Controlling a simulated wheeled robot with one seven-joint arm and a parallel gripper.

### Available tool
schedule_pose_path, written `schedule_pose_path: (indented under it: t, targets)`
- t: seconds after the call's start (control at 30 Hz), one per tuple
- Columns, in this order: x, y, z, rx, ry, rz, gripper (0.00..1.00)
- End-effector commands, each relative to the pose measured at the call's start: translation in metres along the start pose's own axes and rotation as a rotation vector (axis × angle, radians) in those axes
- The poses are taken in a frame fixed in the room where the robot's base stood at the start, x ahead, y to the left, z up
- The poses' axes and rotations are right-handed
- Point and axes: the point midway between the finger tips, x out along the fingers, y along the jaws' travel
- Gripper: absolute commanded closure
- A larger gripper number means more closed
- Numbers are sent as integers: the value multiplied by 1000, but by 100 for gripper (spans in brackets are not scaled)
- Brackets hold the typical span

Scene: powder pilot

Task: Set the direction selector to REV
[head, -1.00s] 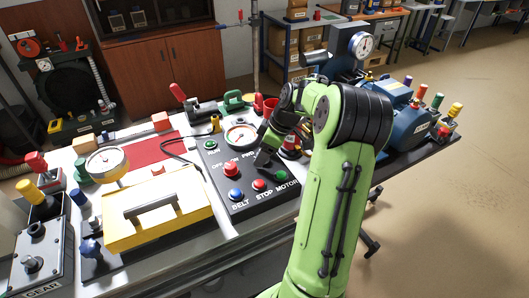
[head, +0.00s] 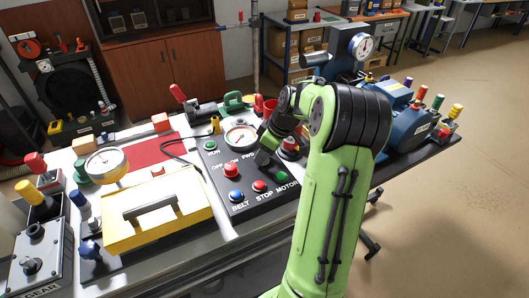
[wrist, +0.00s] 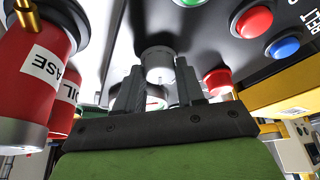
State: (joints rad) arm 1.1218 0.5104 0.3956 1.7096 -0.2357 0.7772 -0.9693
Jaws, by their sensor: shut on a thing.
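The direction selector (wrist: 157,58) is a pale grey round knob on the dark control panel. In the wrist view it sits between my two fingers. My gripper (wrist: 158,84) is shut on it from both sides. In the head view my gripper (head: 266,140) reaches down to the panel right of the FWD label, and my wrist hides the knob. The OFF and FWD labels show in the head view. I see no REV label, and the knob's pointing direction cannot be told.
The control panel (head: 262,209) has a red button (head: 231,170), a blue BELT button (head: 236,195), a red STOP button (head: 259,185) and a gauge (head: 240,136) close to my gripper. Red cans (wrist: 36,75) stand close beside my gripper. A yellow case (head: 155,225) lies left.

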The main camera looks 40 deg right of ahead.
Motion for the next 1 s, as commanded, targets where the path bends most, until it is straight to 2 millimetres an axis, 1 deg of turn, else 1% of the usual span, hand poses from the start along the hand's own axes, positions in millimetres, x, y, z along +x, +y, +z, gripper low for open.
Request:
schedule_pose_path:
  t: [0.7, 1.0]
  targets:
    - [1, -4, -3, 606, 4, 256, 92]
    - [0, -5, -4, 826, 4, 345, 92]
